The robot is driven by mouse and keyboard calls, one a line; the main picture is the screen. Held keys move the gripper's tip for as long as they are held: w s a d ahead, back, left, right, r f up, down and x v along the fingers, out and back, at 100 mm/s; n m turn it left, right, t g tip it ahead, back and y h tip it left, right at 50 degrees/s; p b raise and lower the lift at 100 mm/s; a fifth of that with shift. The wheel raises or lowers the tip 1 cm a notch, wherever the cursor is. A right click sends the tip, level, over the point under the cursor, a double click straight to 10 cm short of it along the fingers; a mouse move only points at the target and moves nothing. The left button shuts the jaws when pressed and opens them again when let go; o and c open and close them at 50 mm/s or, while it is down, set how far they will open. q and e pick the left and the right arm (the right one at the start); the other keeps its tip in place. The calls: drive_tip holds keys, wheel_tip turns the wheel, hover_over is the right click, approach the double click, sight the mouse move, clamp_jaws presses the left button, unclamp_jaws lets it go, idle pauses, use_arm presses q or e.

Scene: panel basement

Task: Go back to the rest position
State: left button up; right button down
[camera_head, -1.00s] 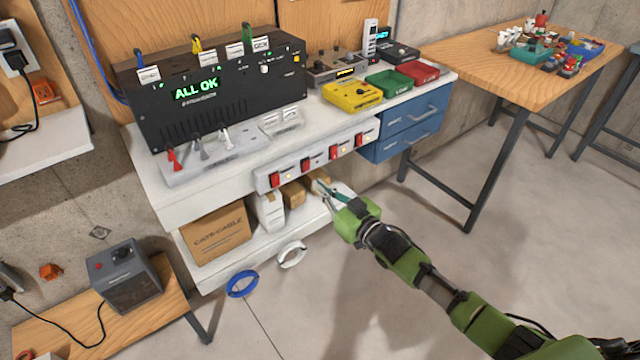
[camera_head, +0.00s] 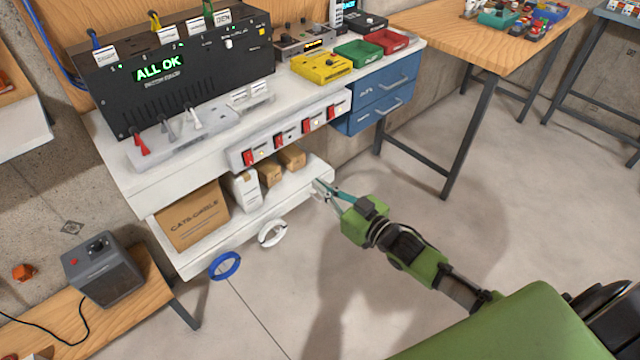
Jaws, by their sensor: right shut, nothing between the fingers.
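My right gripper (camera_head: 328,191) is at the end of the green and black arm that comes in from the lower right. It is shut and empty, just off the right end of the bench's white lower shelf (camera_head: 300,192). I cannot tell whether it touches the shelf edge. My left gripper is not in view.
The white bench (camera_head: 150,178) carries a black panel (camera_head: 185,85) reading "ALL OK" and a red switch strip (camera_head: 290,130). Blue drawers (camera_head: 385,92) hang at its right. Floor (camera_head: 460,230) at right is clear.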

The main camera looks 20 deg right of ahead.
drive_tip(key=s+d+f+m+g+h, duration=0.15)
drive_tip(key=s+f, duration=0.35)
drive_tip(key=f, duration=0.6)
drive_tip(key=s+d+f+g+h, duration=0.25)
drive_tip(key=s+f, duration=0.25)
drive_tip(key=f, duration=0.6)
drive_tip(key=s+d+f+m+g+h, duration=0.1)
drive_tip(key=s+d+f+g, duration=0.3)
drive_tip(key=f, duration=0.7)
drive_tip(key=s+a+f+g, duration=0.2)
drive_tip(key=s+f, duration=0.4)
drive_tip(key=s, duration=0.6)
drive_tip(key=s+a+f+g, duration=0.3)
drive_tip(key=s+f, duration=0.3)
drive_tip(key=s, duration=0.6)
drive_tip(key=s+a+f+g+h, duration=0.1)
drive_tip(key=s+f, duration=0.5)
drive_tip(key=s, duration=0.6)
drive_tip(key=shift+s+a+n+g, duration=0.3)
drive_tip(key=shift+a+n+g, duration=0.15)
drive_tip(key=shift+a+g, duration=0.35)
drive_tip(key=shift+f, duration=0.1)
